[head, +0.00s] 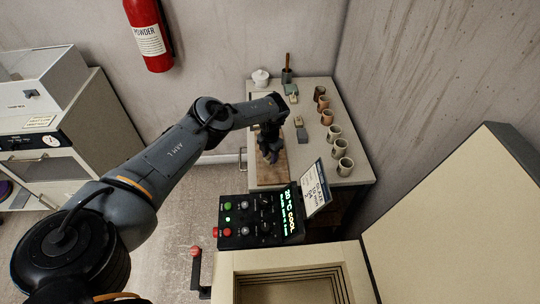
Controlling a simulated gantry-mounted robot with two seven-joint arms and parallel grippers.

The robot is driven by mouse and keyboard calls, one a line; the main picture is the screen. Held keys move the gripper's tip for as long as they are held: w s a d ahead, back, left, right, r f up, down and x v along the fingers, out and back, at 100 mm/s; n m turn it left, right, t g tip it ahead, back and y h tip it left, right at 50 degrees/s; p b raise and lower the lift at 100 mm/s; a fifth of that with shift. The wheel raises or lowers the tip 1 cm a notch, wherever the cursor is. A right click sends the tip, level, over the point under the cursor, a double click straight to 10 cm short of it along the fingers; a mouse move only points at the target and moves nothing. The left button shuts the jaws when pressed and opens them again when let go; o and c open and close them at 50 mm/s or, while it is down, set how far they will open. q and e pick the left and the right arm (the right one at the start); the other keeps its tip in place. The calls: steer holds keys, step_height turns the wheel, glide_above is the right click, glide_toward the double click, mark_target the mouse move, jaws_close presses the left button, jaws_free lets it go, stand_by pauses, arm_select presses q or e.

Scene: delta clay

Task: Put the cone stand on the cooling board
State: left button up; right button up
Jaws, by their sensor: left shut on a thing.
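My left gripper (269,147) reaches down over the brown cooling board (272,178) on the table. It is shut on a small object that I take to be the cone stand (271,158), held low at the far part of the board. The gripper hides most of it, and I cannot tell whether it touches the board. The near part of the board is bare. My right gripper is not in view.
Several cups (334,132) stand in a row along the table's right side. Small grey blocks (302,135), a white lidded pot (261,78) and a brush holder (286,75) are farther back. A control box (248,219) and open kiln (300,290) are in front.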

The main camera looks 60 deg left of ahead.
mark_target(270, 157)
arm_select(q)
steer(key=shift+f, duration=0.2)
steer(key=o, duration=1.1)
steer(key=shift+c, duration=0.2)
steer(key=shift+r, duration=0.1)
steer(key=shift+r, duration=0.25)
step_height(270, 157, up, 12)
steer(key=p, duration=0.2)
steer(key=shift+p, duration=0.4)
steer(key=shift+f, duration=0.1)
